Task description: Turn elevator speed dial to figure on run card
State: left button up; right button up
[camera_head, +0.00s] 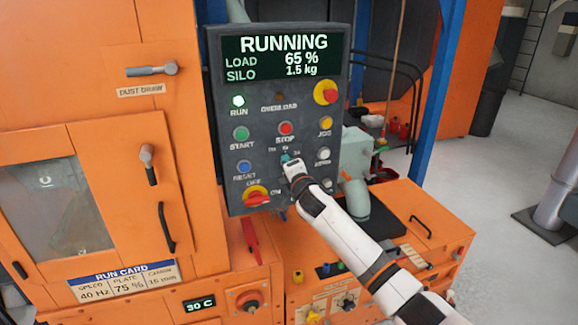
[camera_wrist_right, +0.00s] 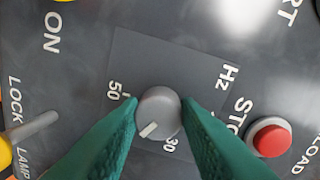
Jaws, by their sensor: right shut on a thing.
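The speed dial (camera_wrist_right: 160,104) is a round grey knob with a white pointer line, on the dark control panel (camera_head: 222,150). In the right wrist view the line points down-left, between the marks 50 and 30, somewhat nearer 30; any mark between them is hidden by a green finger. My right gripper (camera_wrist_right: 159,110) is shut on the dial, one finger on each side. In the head view the gripper (camera_head: 288,161) hides the dial. The run card (camera_head: 124,281), at lower left on the orange housing, reads 40 Hz and 75 %. My left gripper is out of view.
The panel display (camera_head: 286,56) reads RUNNING, load 65 %, silo 1.5 kg. A red stop button (camera_wrist_right: 270,138) lies close right of the fingers in the wrist view. A red-and-yellow switch (camera_head: 257,197) sits below the dial.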

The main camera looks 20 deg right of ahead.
jog(key=shift+f, duration=0.1)
dwell(0.4)
jog(key=o, duration=1)
jog(key=s, duration=0.4)
jog(key=s+b, duration=0.1)
jog(key=s, duration=0.7)
jog(key=shift+r+b, duration=0.3)
jog(key=shift+r, duration=0.05)
